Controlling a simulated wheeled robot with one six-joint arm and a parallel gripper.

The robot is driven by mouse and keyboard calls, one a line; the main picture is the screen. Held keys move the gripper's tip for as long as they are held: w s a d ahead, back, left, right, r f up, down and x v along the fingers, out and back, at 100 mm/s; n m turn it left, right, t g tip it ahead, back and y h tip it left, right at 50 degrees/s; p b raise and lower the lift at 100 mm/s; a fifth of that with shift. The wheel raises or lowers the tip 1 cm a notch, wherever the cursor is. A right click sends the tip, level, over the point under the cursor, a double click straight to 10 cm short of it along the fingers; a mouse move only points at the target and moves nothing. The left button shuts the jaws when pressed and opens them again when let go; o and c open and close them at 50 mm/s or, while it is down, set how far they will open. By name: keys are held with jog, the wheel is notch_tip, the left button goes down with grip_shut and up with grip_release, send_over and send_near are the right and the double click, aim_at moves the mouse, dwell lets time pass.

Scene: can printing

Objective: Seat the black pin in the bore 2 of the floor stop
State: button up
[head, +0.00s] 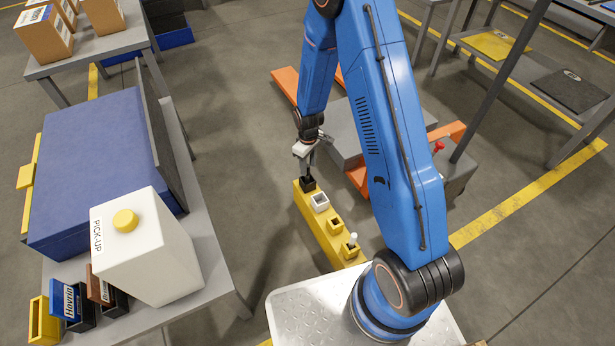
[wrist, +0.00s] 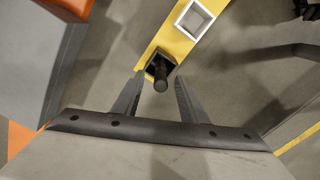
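The floor stop (head: 326,232) is a yellow bar on the floor with a row of square sockets; it also shows in the wrist view (wrist: 172,38). Its far end carries a black socket (head: 307,185), then a white socket (head: 320,203), then yellow ones. The black pin (wrist: 160,75) stands in the black socket in the wrist view, its top toward the camera; how deep it sits I cannot tell. My gripper (wrist: 159,76) is open, with one finger on each side of the pin and gaps between. In the head view my gripper (head: 308,168) is right above the black socket. No bore numbers are legible.
A white pin (head: 353,240) stands at the nearest yellow socket (head: 350,250). A grey and orange pallet truck (head: 345,130) is close on the right. A table (head: 215,268) with a white PICK-UP box (head: 145,250) stands left. Floor between table and stop is clear.

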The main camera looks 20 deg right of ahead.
aim_at(308, 176)
notch_tip(308, 176, down, 3)
jog(key=shift+a+f, duration=0.1)
jog(key=shift+f, duration=0.05)
grip_shut()
